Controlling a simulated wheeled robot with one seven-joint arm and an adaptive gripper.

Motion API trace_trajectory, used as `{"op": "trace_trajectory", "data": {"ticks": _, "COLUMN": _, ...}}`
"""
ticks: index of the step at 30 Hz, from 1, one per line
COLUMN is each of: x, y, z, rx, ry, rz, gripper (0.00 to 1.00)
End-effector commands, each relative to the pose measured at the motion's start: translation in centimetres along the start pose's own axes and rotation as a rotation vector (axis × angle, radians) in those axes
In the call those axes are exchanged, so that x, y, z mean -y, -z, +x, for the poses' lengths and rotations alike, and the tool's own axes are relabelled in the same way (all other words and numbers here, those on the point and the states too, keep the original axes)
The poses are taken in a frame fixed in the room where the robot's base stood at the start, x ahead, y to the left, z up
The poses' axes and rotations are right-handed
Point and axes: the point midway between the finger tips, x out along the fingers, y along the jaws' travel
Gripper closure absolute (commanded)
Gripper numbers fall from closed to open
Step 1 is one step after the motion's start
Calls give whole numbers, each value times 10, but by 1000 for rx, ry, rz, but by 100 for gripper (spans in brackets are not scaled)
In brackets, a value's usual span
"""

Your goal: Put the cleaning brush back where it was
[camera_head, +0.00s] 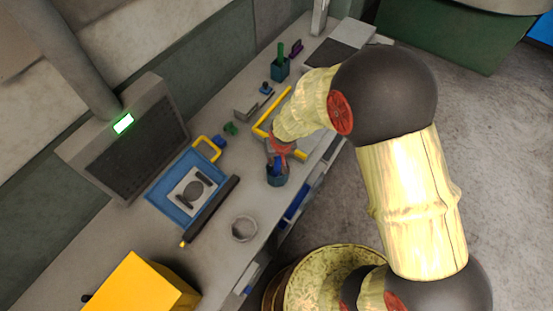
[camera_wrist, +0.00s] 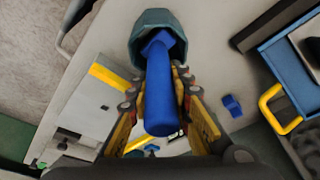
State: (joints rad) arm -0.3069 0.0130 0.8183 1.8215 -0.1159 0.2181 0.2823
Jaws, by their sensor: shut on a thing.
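The blue cleaning brush (camera_wrist: 162,105) is between my gripper's fingers (camera_wrist: 160,88) in the wrist view, its handle end toward the camera. My gripper is shut on it. Its far end reaches into the mouth of a teal cup (camera_wrist: 149,18); I cannot tell how deep, and the bristles are hidden. In the head view my gripper (camera_head: 280,151) is just above the same cup (camera_head: 277,179), near the bench's front edge, with a bit of the blue brush (camera_head: 276,164) showing.
A second teal cup (camera_head: 280,70) with a green-handled item stands farther back. A blue tray (camera_head: 165,205), a dark bar (camera_head: 212,210) and a grey round cup (camera_head: 243,229) lie to the left. A yellow box (camera_head: 140,288) stands at the near end. Yellow strips (camera_head: 263,120) lie beside my gripper.

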Motion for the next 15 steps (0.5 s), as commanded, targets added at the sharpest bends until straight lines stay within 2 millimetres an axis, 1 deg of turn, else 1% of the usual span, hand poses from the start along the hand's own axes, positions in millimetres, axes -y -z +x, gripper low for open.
{"op": "trace_trajectory", "data": {"ticks": 1, "x": 0, "y": -2, "z": 7, "rx": 1, "ry": 0, "rz": 0, "gripper": 100}}
{"op": "trace_trajectory", "data": {"ticks": 3, "x": 0, "y": -3, "z": 11, "rx": 0, "ry": 0, "rz": -1, "gripper": 100}}
{"op": "trace_trajectory", "data": {"ticks": 10, "x": 0, "y": -3, "z": 11, "rx": -1, "ry": 0, "rz": 0, "gripper": 100}}
{"op": "trace_trajectory", "data": {"ticks": 14, "x": 0, "y": -4, "z": 15, "rx": -1, "ry": 0, "rz": 0, "gripper": 100}}
{"op": "trace_trajectory", "data": {"ticks": 15, "x": 0, "y": -4, "z": 14, "rx": -1, "ry": 0, "rz": 0, "gripper": 77}}
